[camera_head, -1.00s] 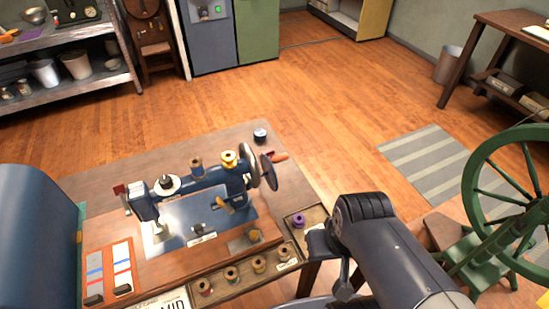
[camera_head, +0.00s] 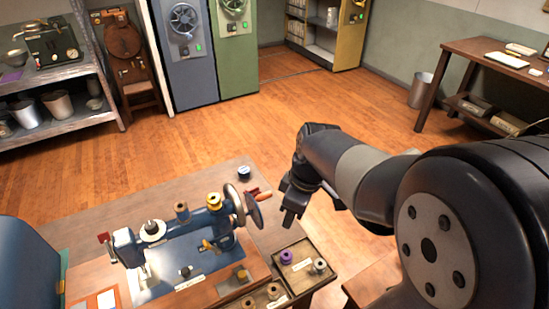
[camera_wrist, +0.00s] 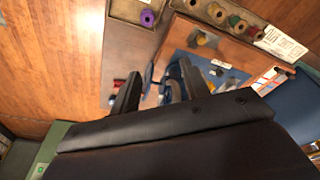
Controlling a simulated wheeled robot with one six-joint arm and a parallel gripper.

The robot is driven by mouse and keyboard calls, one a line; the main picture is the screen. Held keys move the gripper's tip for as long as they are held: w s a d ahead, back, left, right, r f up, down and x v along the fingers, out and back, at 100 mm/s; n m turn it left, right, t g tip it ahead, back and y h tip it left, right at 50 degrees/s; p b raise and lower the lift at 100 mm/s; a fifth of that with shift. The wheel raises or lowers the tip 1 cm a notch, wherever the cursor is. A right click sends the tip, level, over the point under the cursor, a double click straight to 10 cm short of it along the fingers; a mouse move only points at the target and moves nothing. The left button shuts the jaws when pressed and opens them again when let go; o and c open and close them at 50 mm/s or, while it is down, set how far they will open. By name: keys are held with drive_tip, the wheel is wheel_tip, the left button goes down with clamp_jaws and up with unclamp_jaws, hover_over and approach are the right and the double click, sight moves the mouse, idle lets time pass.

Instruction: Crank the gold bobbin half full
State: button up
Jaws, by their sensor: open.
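The blue sewing machine (camera_head: 180,240) stands on the wooden table. A gold bobbin (camera_head: 214,201) sits upright on top of it, near the handwheel; how much thread it carries is too small to tell.
A tray (camera_head: 322,280) with a purple spool (camera_head: 286,257) and a grey one is at the table's right corner. More spools stand along the front. Open floor lies behind.

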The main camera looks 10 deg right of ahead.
drive_tip(key=w+n+p, duration=0.1)
drive_tip(key=w+n, duration=0.5)
drive_tip(key=w, duration=0.3)
drive_tip(key=n+y+p, duration=0.1)
drive_tip(key=n+y, duration=0.1)
drive_tip(key=n, duration=0.3)
approach(268, 192)
drive_tip(key=shift+g, duration=0.3)
drive_tip(key=shift+b+x, duration=2.25)
drive_tip(key=shift+x, duration=2.35)
drive_tip(key=shift+w, duration=0.25)
drive_tip(key=shift+f+b, duration=0.15)
drive_tip(key=shift+b, duration=0.3)
drive_tip(key=c, duration=0.8)
